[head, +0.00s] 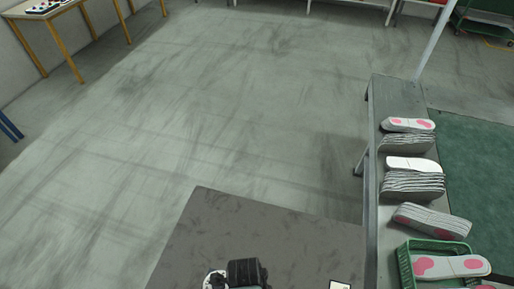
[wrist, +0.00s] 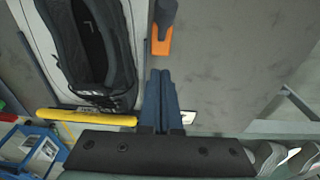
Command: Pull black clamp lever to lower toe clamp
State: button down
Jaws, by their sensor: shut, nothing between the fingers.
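My gripper (wrist: 160,76) is shut and empty, its two blue-grey fingers side by side in the wrist view. Ahead of the fingertips is a dark grey rounded bar (wrist: 166,12) with an orange block (wrist: 161,47) at its near end. I cannot tell whether this bar is the black clamp lever. The fingertips appear just short of the orange block; the depth between them is unclear. A black shoe (wrist: 92,45) lies on a pale surface at the left. I cannot make out the toe clamp. The head view does not clearly show the lever or clamp.
A yellow bar (wrist: 90,117) and a blue frame (wrist: 30,150) lie at the wrist view's lower left. In the head view, a bench (head: 375,130) at right carries stacked insoles (head: 412,183) and a green basket (head: 404,265).

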notch_tip(320, 180, up, 5)
jog(key=p, duration=0.4)
jog(key=w+a+r+n+t+y+b, duration=0.15)
jog(key=w+r+n+t+b, duration=0.55)
jog(key=w+r, duration=1.75)
jog(key=s+r+n+t, duration=0.2)
jog(key=r+n+t, duration=0.4)
jog(key=r, duration=1)
jog(key=s+r+n+t, duration=0.1)
jog(key=r+n+t, duration=0.2)
jog(key=r+t, duration=0.85)
jog(key=s+r+n+t+b, duration=0.1)
jog(key=s+r+n, duration=0.1)
jog(key=s+r, duration=0.4)
jog(key=s+d+r+n+t+b, duration=0.1)
jog(key=s+r+n+t, duration=0.1)
jog(key=s+r, duration=0.5)
notch_tip(320, 180, up, 5)
jog(key=shift+s+d+r+n+b, duration=0.15)
jog(key=shift+n+b, duration=0.15)
jog(key=shift+n, duration=0.3)
